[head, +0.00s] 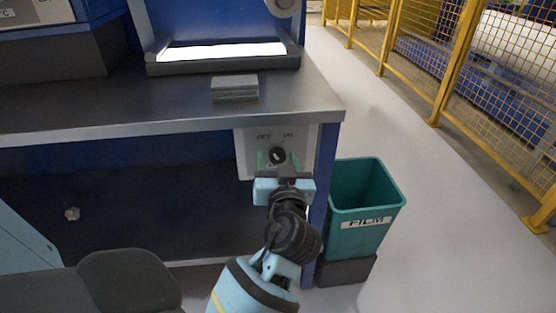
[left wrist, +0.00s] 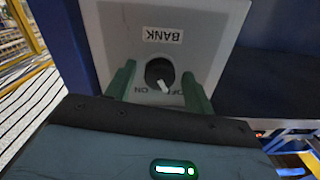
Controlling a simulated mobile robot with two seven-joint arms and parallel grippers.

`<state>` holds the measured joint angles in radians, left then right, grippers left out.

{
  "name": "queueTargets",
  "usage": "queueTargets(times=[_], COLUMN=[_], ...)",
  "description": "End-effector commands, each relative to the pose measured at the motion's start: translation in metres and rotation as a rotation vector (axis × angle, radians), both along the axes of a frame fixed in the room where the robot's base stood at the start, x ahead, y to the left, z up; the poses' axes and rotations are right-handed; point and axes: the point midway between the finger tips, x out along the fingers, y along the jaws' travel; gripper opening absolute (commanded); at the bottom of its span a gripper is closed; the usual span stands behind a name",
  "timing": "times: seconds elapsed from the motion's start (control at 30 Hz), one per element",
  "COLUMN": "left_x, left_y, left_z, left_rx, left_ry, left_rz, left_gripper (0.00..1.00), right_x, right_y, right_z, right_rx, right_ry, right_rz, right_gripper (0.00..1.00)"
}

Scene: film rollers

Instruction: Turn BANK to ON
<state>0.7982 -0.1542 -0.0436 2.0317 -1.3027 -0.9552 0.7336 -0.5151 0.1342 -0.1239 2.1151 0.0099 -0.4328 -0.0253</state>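The BANK switch is a black round knob (head: 278,154) on a pale grey box (head: 246,150) under the table's right front corner. OFF is printed above left and ON above right. In the left wrist view the picture is upside down: the BANK label (left wrist: 162,35) is at the top, and the knob (left wrist: 158,70) has a white pointer turned towards the OFF side. My left gripper (head: 279,161) is open, its green fingers on either side of the knob, with gaps visible in the left wrist view (left wrist: 158,83). My right gripper is not in view.
A teal FILM bin (head: 350,236) stands on a dark block right of the table leg. A grey block (head: 234,88) lies on the metal tabletop (head: 110,106) before a lit panel (head: 222,51). Floor at the right is clear up to a yellow mesh fence (head: 455,65).

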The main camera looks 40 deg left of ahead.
Motion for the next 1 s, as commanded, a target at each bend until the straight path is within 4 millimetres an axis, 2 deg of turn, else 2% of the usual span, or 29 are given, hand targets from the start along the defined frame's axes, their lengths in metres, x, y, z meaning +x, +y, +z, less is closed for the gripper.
queueTargets(times=[0.03, 0.3, 0.67, 1.0], left_x=[0.000, 0.000, 0.000, 0.000], left_y=[0.000, 0.000, 0.001, 0.000], left_z=[0.000, 0.000, 0.001, 0.003], left_rx=[0.000, 0.000, 0.038, 0.199], left_ry=[0.000, 0.000, 0.046, 0.236], left_rz=[0.000, 0.000, 0.002, 0.001], left_gripper=[0.46, 0.11, 0.11, 0.11], right_x=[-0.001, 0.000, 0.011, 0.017], right_y=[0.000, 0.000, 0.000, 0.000], right_z=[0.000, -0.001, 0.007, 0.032], right_rx=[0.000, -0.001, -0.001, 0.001], right_ry=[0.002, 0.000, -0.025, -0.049], right_rz=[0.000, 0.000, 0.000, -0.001], right_gripper=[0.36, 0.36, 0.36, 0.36])
